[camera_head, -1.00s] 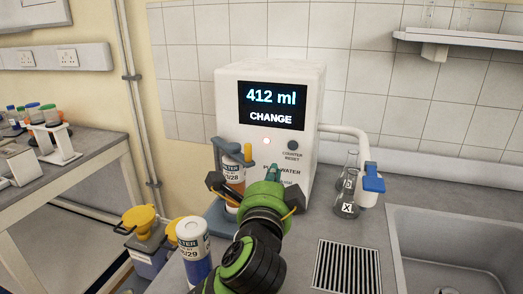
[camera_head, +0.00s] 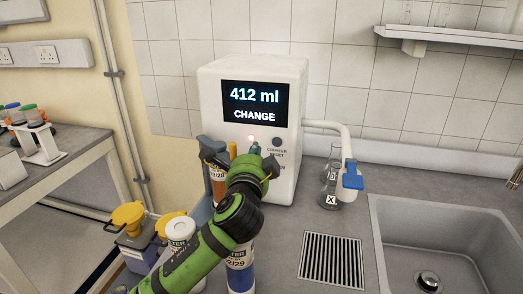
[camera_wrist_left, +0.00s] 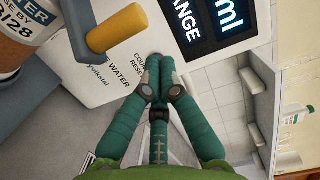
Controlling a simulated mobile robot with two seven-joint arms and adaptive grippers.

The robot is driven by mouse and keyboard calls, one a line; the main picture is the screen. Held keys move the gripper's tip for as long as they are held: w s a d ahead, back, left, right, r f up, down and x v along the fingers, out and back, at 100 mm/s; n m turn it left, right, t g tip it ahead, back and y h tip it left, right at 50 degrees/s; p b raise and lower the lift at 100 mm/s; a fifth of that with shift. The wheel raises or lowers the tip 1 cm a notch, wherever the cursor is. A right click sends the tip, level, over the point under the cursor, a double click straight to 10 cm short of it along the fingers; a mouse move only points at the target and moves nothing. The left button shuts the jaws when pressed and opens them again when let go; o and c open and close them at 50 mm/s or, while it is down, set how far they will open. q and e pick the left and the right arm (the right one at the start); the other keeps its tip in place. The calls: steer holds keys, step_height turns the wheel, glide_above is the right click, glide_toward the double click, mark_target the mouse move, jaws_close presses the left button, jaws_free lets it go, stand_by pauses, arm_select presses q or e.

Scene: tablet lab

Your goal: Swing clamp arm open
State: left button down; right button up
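The blue-grey clamp arm (camera_head: 212,147) crosses the top of an orange-and-white filter cartridge (camera_head: 217,184) at the front left of the white water unit (camera_head: 292,75). Its orange handle (camera_head: 233,150) points up in the head view. In the left wrist view the handle (camera_wrist_left: 115,30) sticks out from the arm (camera_wrist_left: 75,22) at upper left. My left gripper (camera_head: 254,150) is just right of the handle, before the unit's front. In the left wrist view its green fingers (camera_wrist_left: 158,80) meet at the tips, empty and apart from the handle. My left wrist hides part of the cartridge and holder.
A blue-labelled filter cartridge (camera_head: 240,268) stands in front, partly behind my arm. Containers with yellow funnels (camera_head: 128,215) are at lower left. A flask (camera_head: 331,188) stands under the blue-ended spout (camera_head: 352,180). The sink (camera_head: 440,225) is right. A dark part at the right edge is unclear.

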arm_select(q)
steer(key=shift+s+a, duration=0.25)
steer(key=shift+a, duration=0.85)
steer(key=shift+p, duration=0.3)
